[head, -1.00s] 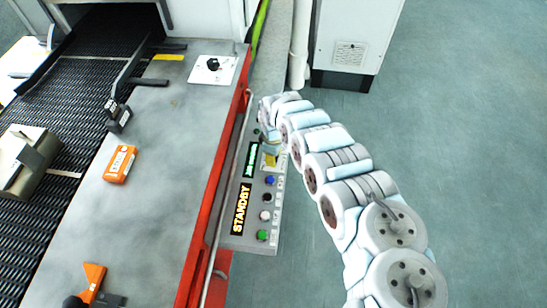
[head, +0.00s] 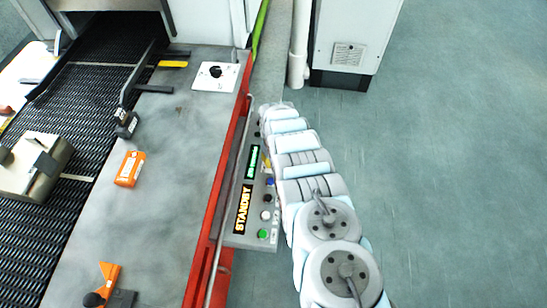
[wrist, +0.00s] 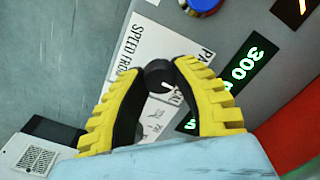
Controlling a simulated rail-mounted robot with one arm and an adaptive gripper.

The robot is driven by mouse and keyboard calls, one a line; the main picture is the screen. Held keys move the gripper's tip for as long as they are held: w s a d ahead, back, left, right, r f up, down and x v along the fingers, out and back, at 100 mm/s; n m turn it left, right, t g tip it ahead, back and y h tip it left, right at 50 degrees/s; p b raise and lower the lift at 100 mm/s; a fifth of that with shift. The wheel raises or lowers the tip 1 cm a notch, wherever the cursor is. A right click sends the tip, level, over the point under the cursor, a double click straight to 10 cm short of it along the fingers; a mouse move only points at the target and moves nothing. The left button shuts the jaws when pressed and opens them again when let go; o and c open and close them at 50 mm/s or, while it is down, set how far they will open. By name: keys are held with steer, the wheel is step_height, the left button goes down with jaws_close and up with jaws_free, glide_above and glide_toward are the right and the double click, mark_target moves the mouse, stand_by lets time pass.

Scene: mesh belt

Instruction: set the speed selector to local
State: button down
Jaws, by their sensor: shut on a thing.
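The speed selector (wrist: 158,74) is a small black knob on a white label plate (wrist: 148,40) in the wrist view. The plate's readable words include "SPEED FRO…". My gripper (wrist: 160,72) has its two yellow, black-lined fingers closed on the knob from both sides. A short white mark shows on the knob, towards the right finger. The lower label words are partly covered by the fingers. In the head view the knob is hidden by my arm, and only a bit of yellow finger shows beside the grey control panel (head: 238,240).
The panel carries an amber "STANDBY" display (head: 243,209), a green display (head: 254,160) and several buttons, including a blue one (head: 270,182) and a green one (head: 262,234). A red rail (head: 213,200) borders the table. An orange box (head: 130,168) lies on the table.

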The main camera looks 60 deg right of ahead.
steer(key=m, duration=0.3)
steer(key=shift+f+m, duration=0.1)
steer(key=shift+m, duration=0.2)
steer(key=shift+m+b, duration=0.45)
steer(key=shift+m, duration=0.95)
steer(key=c, duration=0.7)
jaws_free()
steer(key=shift+c, duration=0.2)
